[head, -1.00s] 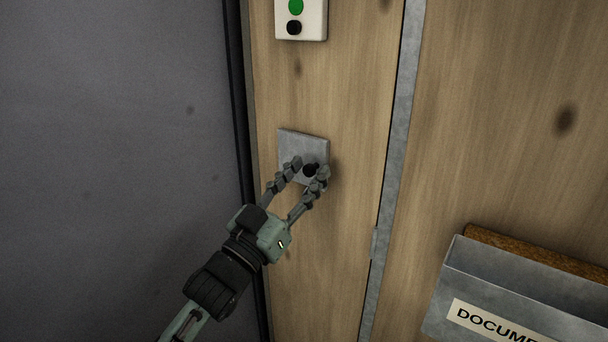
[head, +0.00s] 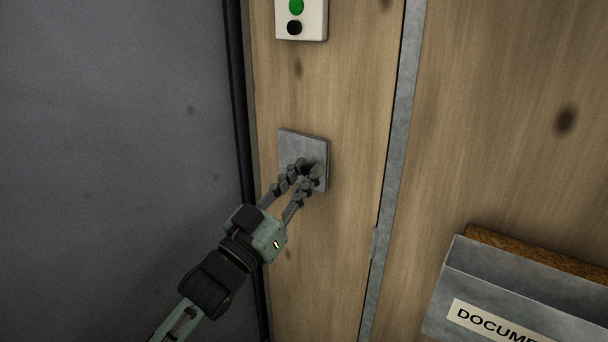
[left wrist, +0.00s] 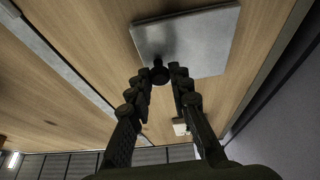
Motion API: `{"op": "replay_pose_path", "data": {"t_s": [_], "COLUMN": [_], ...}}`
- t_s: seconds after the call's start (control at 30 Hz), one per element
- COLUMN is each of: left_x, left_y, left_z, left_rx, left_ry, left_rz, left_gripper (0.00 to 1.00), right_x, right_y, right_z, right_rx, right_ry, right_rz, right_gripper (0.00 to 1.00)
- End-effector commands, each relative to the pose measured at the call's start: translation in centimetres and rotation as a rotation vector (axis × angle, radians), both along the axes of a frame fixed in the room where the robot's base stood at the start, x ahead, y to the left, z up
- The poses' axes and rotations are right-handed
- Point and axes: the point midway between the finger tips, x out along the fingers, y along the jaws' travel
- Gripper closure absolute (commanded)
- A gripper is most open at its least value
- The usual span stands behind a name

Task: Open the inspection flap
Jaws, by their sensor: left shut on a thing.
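The inspection flap (head: 297,147) is a small square grey metal plate on the wooden wall. It also shows in the left wrist view (left wrist: 205,38), at the top. A small dark round knob (left wrist: 159,73) stands out from it near its lower edge; in the head view the fingers mostly hide it. My left gripper (head: 307,172) is shut on the knob, with one finger on each side of it. The flap looks closed, close to flat against the wall. My right gripper is in neither view.
A pale control box (head: 312,20) with a green and a black button sits above the flap. A grey metal strip (head: 398,130) runs down the wall to the right. A grey document holder (head: 520,290) hangs at the lower right. A dark grey panel (head: 110,130) fills the left.

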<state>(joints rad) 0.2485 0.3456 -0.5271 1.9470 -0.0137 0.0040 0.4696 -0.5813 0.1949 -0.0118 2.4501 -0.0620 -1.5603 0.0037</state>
Motion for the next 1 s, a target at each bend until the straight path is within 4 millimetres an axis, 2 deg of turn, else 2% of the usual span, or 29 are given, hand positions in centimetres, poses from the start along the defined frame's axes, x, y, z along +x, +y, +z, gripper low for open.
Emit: {"op": "replay_pose_path", "data": {"t_s": [0.57, 0.7, 0.8, 1.0], "left_x": [-1.0, -1.1, -1.0, -0.4], "left_y": [4.2, 5.2, 6.2, 8.1], "left_z": [0.1, 0.1, 0.1, 0.2], "left_rx": [0.008, 0.000, 0.000, 0.001], "left_ry": [-0.001, 0.002, 0.003, 0.003], "left_rz": [-0.395, -0.387, -0.384, -0.377], "left_gripper": [1.00, 1.00, 1.00, 1.00], "right_x": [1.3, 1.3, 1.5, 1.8], "right_y": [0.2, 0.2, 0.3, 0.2], "right_z": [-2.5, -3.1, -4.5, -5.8], "right_rx": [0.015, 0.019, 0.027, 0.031], "right_ry": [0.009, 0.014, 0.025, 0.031], "right_rz": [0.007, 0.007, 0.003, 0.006], "right_gripper": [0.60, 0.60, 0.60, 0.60]}}
